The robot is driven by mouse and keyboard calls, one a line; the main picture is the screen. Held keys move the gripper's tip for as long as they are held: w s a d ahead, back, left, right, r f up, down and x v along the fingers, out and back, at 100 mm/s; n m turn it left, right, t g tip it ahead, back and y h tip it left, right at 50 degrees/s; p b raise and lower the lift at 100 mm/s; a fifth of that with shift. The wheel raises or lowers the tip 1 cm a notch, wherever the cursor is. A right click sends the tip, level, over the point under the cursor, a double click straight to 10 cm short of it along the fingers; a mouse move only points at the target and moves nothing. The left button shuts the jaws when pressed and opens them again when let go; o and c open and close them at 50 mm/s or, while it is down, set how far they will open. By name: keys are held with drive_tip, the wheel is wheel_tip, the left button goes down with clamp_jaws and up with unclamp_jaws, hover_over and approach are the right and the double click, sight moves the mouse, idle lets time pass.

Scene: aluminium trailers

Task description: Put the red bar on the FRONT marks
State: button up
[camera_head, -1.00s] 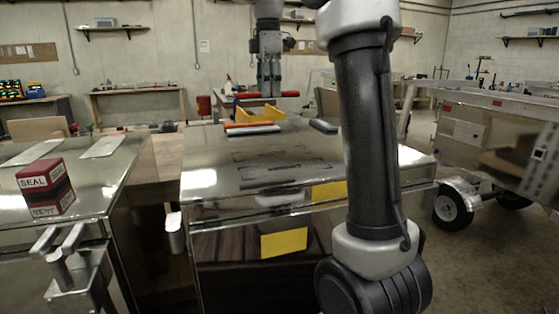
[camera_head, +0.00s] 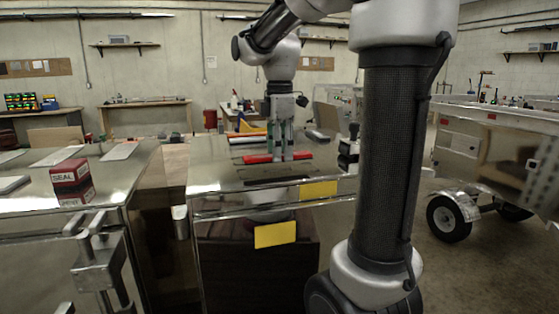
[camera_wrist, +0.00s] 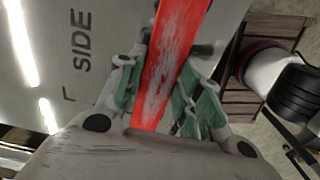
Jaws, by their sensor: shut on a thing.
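My gripper (camera_head: 279,148) is shut on the red bar (camera_head: 256,159), its green fingers on either side of the bar's middle. The bar lies left to right over the metal bench top (camera_head: 215,174), low; I cannot tell whether it touches. In the wrist view the red bar (camera_wrist: 176,55) runs between the green fingertips of my gripper (camera_wrist: 163,88). The printed word SIDE (camera_wrist: 81,41) with a corner mark (camera_wrist: 69,94) shows on the metal left of the bar. A dark mark (camera_head: 282,180) lies in front of the bar in the head view. No FRONT lettering is legible.
Behind the bar are an orange-and-blue bar (camera_head: 246,136), a yellow piece (camera_head: 253,127) and a grey bar (camera_head: 317,135). A black-and-silver object (camera_head: 348,152) stands at the bench's right. A red SEAL box (camera_head: 71,176) sits on the left bench, across a gap.

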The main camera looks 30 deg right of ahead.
drive_tip(key=shift+f, duration=1.3)
drive_tip(key=o, duration=1)
drive_tip(key=shift+f, duration=0.1)
wheel_tip(320, 180, up, 11)
drive_tip(key=s+a+f+m+t, duration=0.1)
drive_tip(key=s+f+m, duration=0.3)
drive_tip(key=s+m, duration=0.1)
drive_tip(key=s+a+f+m+t, duration=0.1)
drive_tip(key=s+f+m+t, duration=0.1)
drive_tip(key=s+f+m, duration=0.3)
drive_tip(key=s+a+f+m+t, duration=0.1)
drive_tip(key=s+f+m, duration=0.3)
drive_tip(key=s+f, duration=0.1)
drive_tip(key=shift+s+m, duration=0.4)
drive_tip(key=shift+s, duration=0.35)
